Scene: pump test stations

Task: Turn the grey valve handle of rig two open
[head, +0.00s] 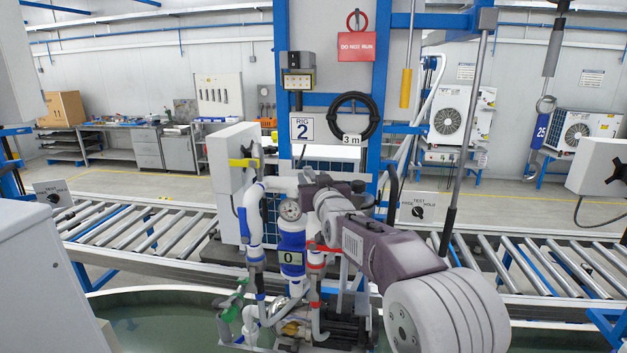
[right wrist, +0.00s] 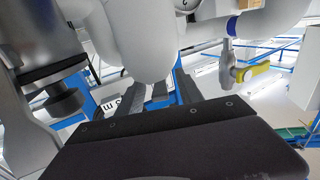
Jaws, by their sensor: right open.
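My right gripper (head: 310,180) is open beside the upper white pipes. In the right wrist view, its dark fingers (right wrist: 152,92) point toward rounded white piping, with nothing visible between them. My left gripper is out of view.
A red handle (head: 322,247) and a green handle (head: 233,300) sit lower on the rig. A roller conveyor (head: 150,235) runs behind it. A blue frame post (head: 380,90) and a black hose coil (head: 356,117) stand above. A water-filled tank (head: 165,325) lies below.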

